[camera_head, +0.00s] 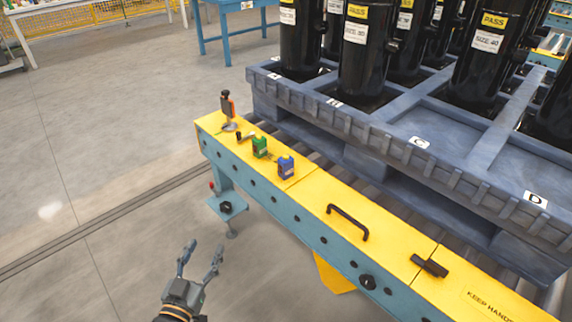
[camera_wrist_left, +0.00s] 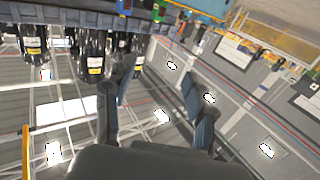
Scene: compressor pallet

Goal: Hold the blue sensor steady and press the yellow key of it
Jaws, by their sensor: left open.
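The blue sensor (camera_head: 286,166) stands upright on the yellow top of the conveyor rail (camera_head: 316,191) in the head view. A green device (camera_head: 260,147) stands just left of it. The yellow key cannot be made out clearly at this size. My left gripper (camera_head: 202,252) is open and empty, over the floor at the lower left, well apart from the sensor. In the left wrist view the open fingers (camera_wrist_left: 155,105) have nothing between them; the blue sensor (camera_wrist_left: 124,7) shows at the top edge. My right gripper is in neither view.
An orange and black tool (camera_head: 228,107) stands at the rail's far end. A black handle (camera_head: 348,222) and a black latch (camera_head: 429,266) sit nearer on the rail. Behind it, a blue-grey pallet (camera_head: 430,142) holds several black cylinders.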

